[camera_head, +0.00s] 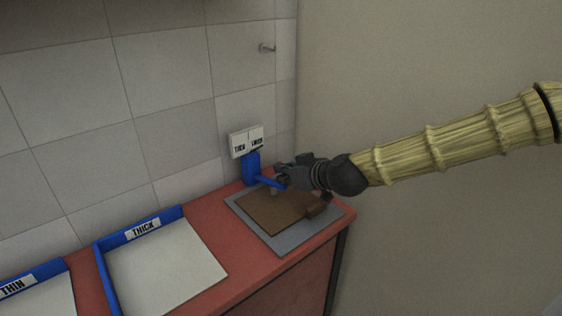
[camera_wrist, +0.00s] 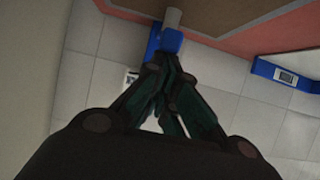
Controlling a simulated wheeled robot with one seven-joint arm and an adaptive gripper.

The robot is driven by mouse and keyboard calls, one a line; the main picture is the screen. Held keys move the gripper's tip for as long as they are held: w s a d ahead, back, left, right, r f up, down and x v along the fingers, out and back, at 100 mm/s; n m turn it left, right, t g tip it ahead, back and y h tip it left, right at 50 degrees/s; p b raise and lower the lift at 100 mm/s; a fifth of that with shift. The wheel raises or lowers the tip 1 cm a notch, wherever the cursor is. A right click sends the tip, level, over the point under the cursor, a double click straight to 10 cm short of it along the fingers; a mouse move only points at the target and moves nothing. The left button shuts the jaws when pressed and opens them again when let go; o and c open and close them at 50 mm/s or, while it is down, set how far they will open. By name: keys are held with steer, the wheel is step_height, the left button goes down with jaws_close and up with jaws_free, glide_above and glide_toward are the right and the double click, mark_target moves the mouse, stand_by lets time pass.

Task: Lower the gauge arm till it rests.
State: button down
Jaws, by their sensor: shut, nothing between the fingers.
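The gauge stands at the far end of the red counter, with a blue post (camera_head: 251,168) and a white sign above it. Its blue gauge arm (camera_head: 268,182) reaches right from the post over a brown board (camera_head: 265,212) on a grey plate (camera_head: 252,228). My gripper (camera_head: 284,180) is at the arm's outer end. In the wrist view, my shut fingers (camera_wrist: 164,68) are right beside the blue arm (camera_wrist: 170,42), and a pale cylindrical tip (camera_wrist: 173,18) shows past it. I cannot tell whether the fingers touch the arm or whether the tip touches the board.
A blue-edged tray marked THICK (camera_head: 165,265) lies left of the plate, and one marked THIN (camera_head: 40,295) lies farther left.

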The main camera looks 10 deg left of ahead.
steer(key=shift+s+d+f+b, duration=0.25)
steer(key=shift+f+b, duration=0.35)
steer(key=shift+b, duration=0.05)
steer(key=shift+f, duration=0.1)
stand_by(0.4)
